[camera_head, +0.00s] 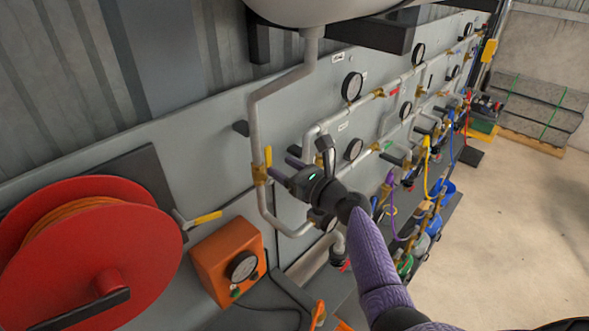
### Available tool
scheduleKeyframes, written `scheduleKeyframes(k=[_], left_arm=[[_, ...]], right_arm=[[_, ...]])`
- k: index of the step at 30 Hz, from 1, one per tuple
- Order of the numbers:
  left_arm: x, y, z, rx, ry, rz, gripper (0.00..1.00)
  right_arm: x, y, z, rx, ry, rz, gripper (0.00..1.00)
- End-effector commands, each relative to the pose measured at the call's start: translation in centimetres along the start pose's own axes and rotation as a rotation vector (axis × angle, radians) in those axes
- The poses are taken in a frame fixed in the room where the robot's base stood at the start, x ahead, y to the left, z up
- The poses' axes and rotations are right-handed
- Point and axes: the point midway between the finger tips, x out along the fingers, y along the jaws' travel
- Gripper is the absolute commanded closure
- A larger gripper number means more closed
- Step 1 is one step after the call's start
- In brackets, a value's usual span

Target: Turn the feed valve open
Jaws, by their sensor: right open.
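A brass valve (260,175) with a yellow lever (268,156) sits on the grey pipe (254,125) that comes down from the tank (330,8). I take it for the feed valve, though I can read no label on it. The lever stands upright, roughly along the pipe. My right gripper (283,167) is just right of the valve, its fingers pointing left towards the lever. It is open and holds nothing that I can see. Whether a finger touches the lever, I cannot tell. My left gripper is out of view.
A red hose reel (85,250) fills the lower left. Another yellow-handled valve (205,218) and an orange box with a gauge (229,262) are below left of my gripper. Pipes, gauges and coloured hoses line the panel to the right. The floor (510,220) at right is clear.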

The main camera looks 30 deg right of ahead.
Motion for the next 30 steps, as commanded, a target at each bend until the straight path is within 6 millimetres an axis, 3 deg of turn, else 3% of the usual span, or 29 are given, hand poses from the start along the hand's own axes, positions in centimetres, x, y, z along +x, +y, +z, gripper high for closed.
scheduleKeyframes(k=[3, 7, 22, 25, 30], left_arm=[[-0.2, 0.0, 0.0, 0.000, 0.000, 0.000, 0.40], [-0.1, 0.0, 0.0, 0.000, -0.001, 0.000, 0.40], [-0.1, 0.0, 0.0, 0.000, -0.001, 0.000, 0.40], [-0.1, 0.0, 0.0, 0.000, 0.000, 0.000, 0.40], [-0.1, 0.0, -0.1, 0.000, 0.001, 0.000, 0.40]], right_arm=[[-2.7, 0.0, 0.0, -0.003, 0.002, -0.001, 0.40], [-4.5, 0.0, -0.1, 0.000, 0.001, 0.000, 0.40], [-4.9, 0.3, -0.3, -0.029, 0.012, 0.010, 0.40], [-5.8, 3.8, -2.6, -0.326, 0.121, 0.126, 0.40], [-11.2, 12.2, -9.3, -1.202, 0.340, 0.580, 0.40]])
